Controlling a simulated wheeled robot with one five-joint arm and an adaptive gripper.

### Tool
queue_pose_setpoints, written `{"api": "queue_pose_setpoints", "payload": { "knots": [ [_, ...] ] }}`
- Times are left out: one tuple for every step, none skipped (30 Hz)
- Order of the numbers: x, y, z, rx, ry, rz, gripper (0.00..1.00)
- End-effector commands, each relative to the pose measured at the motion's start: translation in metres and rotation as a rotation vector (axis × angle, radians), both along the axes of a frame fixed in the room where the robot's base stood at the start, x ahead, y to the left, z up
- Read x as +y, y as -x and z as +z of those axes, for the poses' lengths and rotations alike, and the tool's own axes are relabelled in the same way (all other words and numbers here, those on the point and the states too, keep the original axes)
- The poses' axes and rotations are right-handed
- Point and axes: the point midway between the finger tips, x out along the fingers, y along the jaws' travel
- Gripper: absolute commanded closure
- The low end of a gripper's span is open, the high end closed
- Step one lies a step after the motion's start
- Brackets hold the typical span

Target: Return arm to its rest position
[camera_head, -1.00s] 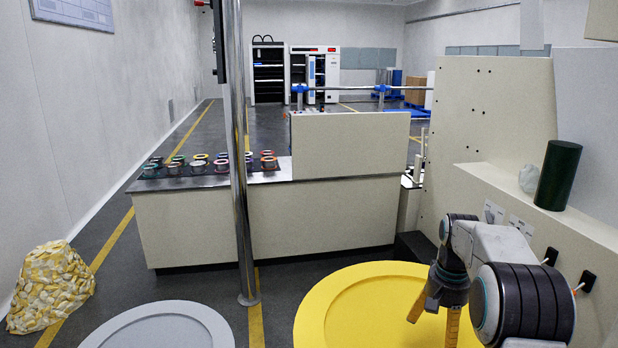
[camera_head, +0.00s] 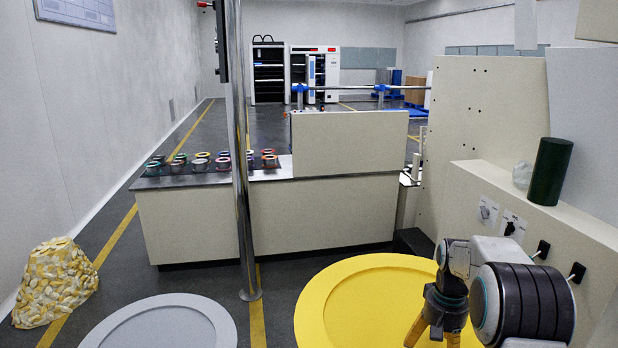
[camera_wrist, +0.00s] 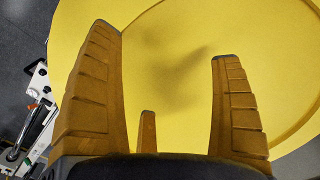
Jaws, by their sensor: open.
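My gripper (camera_head: 432,338) is at the lower right of the head view, pointing down in front of the yellow round disc (camera_head: 318,290). In the wrist view my gripper (camera_wrist: 165,95) shows its orange-brown fingers spread apart with nothing between them. The yellow disc (camera_wrist: 290,60) fills most of the wrist view behind the fingers, with a soft shadow on it. My arm folds in from the lower right corner of the head view. The fingertips are partly cut off or small in the head view.
A grey round disc (camera_head: 160,325) lies at the lower left. A yellow-white heap (camera_head: 57,283) stands by the left wall. A metal pole (camera_head: 240,190) rises before a counter (camera_head: 320,225) with several coloured rings. A dark green cylinder (camera_head: 550,172) stands on the right ledge.

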Motion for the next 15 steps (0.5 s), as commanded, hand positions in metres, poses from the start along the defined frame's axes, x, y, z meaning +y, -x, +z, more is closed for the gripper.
{"api": "queue_pose_setpoints", "payload": {
  "knots": [
    [0.002, 0.01, -0.007, 0.021, -0.005, 0.01, 0.14],
    [0.003, 0.015, -0.01, 0.03, -0.007, 0.016, 0.14],
    [0.005, 0.023, -0.013, 0.042, -0.01, 0.024, 0.14],
    [0.007, 0.029, -0.015, 0.05, -0.013, 0.029, 0.14],
    [0.008, 0.035, -0.016, 0.057, -0.015, 0.036, 0.14],
    [0.01, 0.045, -0.016, 0.067, -0.018, 0.045, 0.14],
    [0.013, 0.054, -0.016, 0.073, -0.02, 0.052, 0.14],
    [0.015, 0.062, -0.015, 0.077, -0.022, 0.059, 0.14],
    [0.019, 0.075, -0.013, 0.083, -0.023, 0.07, 0.14],
    [0.022, 0.086, -0.01, 0.085, -0.024, 0.08, 0.14],
    [0.026, 0.097, -0.007, 0.086, -0.024, 0.09, 0.14],
    [0.032, 0.112, -0.002, 0.086, -0.025, 0.103, 0.14],
    [0.036, 0.124, 0.003, 0.083, -0.024, 0.112, 0.14],
    [0.04, 0.135, 0.007, 0.077, -0.022, 0.121, 0.14],
    [0.045, 0.149, 0.012, 0.072, -0.021, 0.132, 0.14]
  ]
}}
